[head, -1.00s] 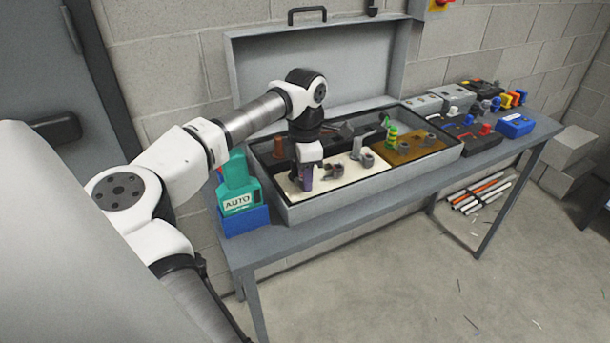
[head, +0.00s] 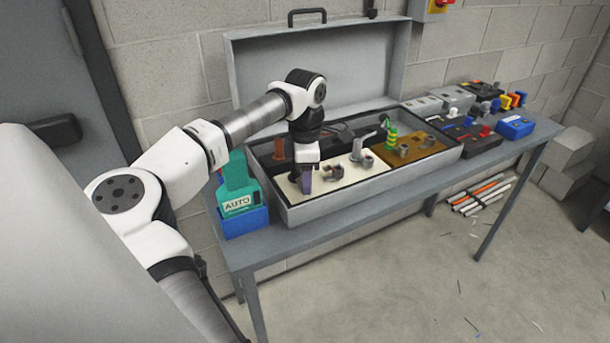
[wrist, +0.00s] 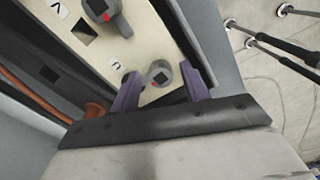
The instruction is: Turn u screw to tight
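In the wrist view, a round grey screw (wrist: 158,74) with a side handle and a red mark sits on a cream panel (wrist: 150,30). A small white label (wrist: 116,66) beside it has a mark that may be a sideways U. My gripper (wrist: 160,73) has two purple fingers, open, one on each side of the screw in the picture. I cannot tell whether they touch it. In the head view, my gripper (head: 305,182) points down over the cream panel's left part, just left of a dark grey screw (head: 333,172).
A second grey screw (wrist: 102,10) has another label. The panel lies in an open grey case (head: 375,197) with its lid raised behind. An ochre panel (head: 425,152) is to the right. A teal AUTO device (head: 238,195) on a blue block stands left of the case.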

